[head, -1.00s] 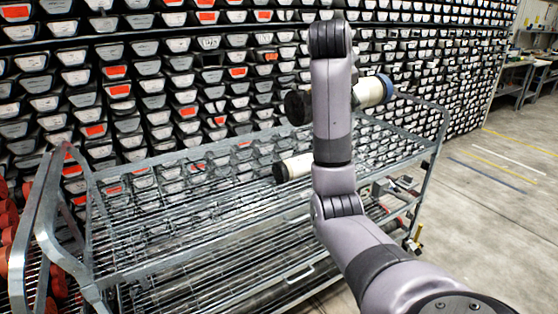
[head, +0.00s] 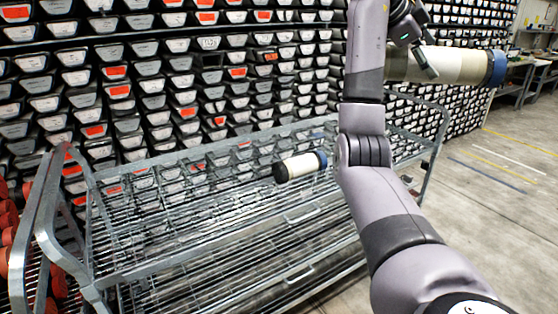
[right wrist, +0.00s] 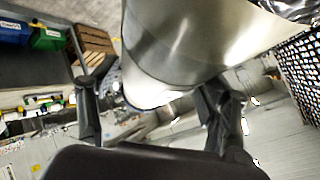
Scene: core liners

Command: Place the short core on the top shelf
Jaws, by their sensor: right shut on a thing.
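My right gripper (head: 420,50) is shut on a pale core (head: 445,65) with a blue right end (head: 496,67), at the upper right of the head view. It holds the core nearly level in the air, above the cart's right end in the picture. My arm hides the core's left end. In the right wrist view the held core (right wrist: 180,50) fills the space between the two fingers. Another short core (head: 303,166), with a black left end and a blue right end, lies on the cart's wire top shelf (head: 170,215). My left gripper is out of view.
The metal cart has a raised end rail (head: 75,215) and a lower wire shelf. A wall of stacked trays (head: 150,90) with white and red labels stands behind it. The top shelf left of the lying core is clear. Open concrete floor (head: 480,220) is at the right.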

